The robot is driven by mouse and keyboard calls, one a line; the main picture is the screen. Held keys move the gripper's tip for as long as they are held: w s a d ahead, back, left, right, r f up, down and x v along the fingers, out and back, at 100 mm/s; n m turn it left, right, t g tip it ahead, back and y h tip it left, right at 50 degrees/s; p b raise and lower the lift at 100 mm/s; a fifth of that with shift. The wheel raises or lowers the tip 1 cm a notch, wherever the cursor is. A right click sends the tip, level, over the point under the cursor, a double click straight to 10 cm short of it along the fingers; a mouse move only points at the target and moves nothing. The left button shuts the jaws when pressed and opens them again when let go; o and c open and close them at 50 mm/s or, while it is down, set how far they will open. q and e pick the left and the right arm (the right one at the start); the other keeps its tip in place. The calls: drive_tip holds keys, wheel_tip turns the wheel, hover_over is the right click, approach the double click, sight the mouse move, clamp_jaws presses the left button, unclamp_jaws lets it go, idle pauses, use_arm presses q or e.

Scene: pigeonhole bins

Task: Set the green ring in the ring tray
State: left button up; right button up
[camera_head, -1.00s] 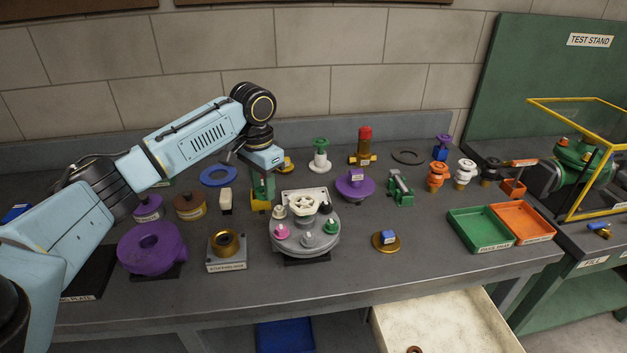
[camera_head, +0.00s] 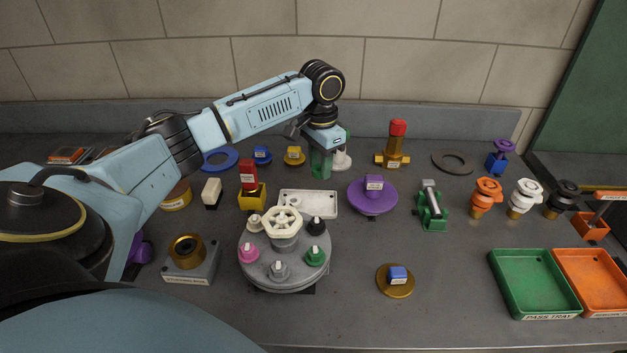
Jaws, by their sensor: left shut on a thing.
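My left gripper (camera_head: 321,151) points down over the back middle of the bench, shut on a green piece (camera_head: 320,164). The piece looks like a narrow upright block from here. No hole shows, so I cannot tell whether it is the green ring. It stands in front of a white-based part (camera_head: 341,160), which it partly hides. I cannot tell whether the piece touches the bench. I can read no ring tray label. A green tray (camera_head: 552,312) marked PASS TRAY is at the right front. My right gripper is not in view.
An orange tray (camera_head: 600,312) adjoins the green one. A blue ring (camera_head: 219,159) and a dark ring (camera_head: 452,161) lie at the back. A round fixture with knobs (camera_head: 284,283), a purple disc (camera_head: 372,206) and a red-topped brass fitting (camera_head: 395,150) stand around the middle.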

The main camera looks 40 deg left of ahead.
sight(319, 169)
use_arm(q)
wheel_tip(319, 169, down, 4)
drive_tip(key=shift+s+f, duration=0.1)
drive_tip(key=shift+s, duration=0.05)
wheel_tip(319, 169, down, 5)
drive_tip(key=shift+f+b, duration=0.15)
drive_tip(key=shift+b, duration=0.4)
drive_tip(key=shift+f, duration=0.15)
drive_tip(key=shift+f, duration=0.15)
drive_tip(key=o, duration=0.9)
drive_tip(key=shift+o, duration=0.2)
wheel_tip(319, 169, up, 12)
drive_tip(key=shift+r+p, duration=0.15)
drive_tip(key=shift+p, duration=0.65)
